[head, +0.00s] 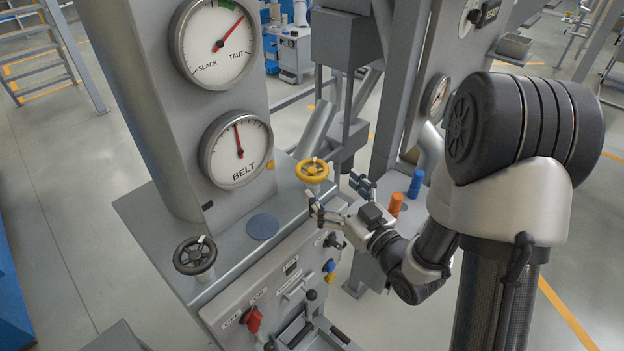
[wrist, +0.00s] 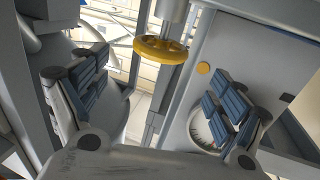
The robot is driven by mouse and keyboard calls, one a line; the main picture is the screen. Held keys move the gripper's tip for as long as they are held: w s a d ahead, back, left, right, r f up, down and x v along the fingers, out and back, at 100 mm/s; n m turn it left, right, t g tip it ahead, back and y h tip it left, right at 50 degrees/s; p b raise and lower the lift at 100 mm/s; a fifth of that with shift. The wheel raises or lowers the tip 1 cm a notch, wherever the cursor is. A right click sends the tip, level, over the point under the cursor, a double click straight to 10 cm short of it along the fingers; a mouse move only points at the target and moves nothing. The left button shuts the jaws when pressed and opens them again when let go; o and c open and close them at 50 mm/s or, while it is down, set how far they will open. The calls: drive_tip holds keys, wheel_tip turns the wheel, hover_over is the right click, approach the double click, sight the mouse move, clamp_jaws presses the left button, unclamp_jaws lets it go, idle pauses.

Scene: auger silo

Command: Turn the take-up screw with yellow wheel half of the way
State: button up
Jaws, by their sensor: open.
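The yellow wheel (head: 312,171) of the take-up screw sits on a short grey post at the back right end of the grey machine ledge, below and right of the BELT gauge. In the wrist view the yellow wheel (wrist: 160,50) lies ahead, between and beyond the fingertips. My gripper (head: 338,197) is just right of and nearer than the wheel, apart from it. Its two fingers are wide open and empty; their blue-grey pads show in the wrist view (wrist: 158,95).
A black handwheel (head: 195,255) stands on the ledge's left end. The SLACK/TAUT gauge (head: 217,42) and BELT gauge (head: 236,150) are on the grey column. A red switch (head: 253,319) is on the front panel. Orange (head: 396,204) and blue (head: 415,183) knobs stand right of my gripper.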

sight(313, 167)
drive_tip(key=x, duration=0.9)
drive_tip(key=shift+p, duration=0.4)
drive_tip(key=shift+c, duration=0.4)
drive_tip(key=c, duration=1)
drive_tip(key=shift+d+n+g+y, duration=0.1)
drive_tip(key=shift+n+g+y, duration=0.2)
drive_tip(key=shift+n+y, duration=0.15)
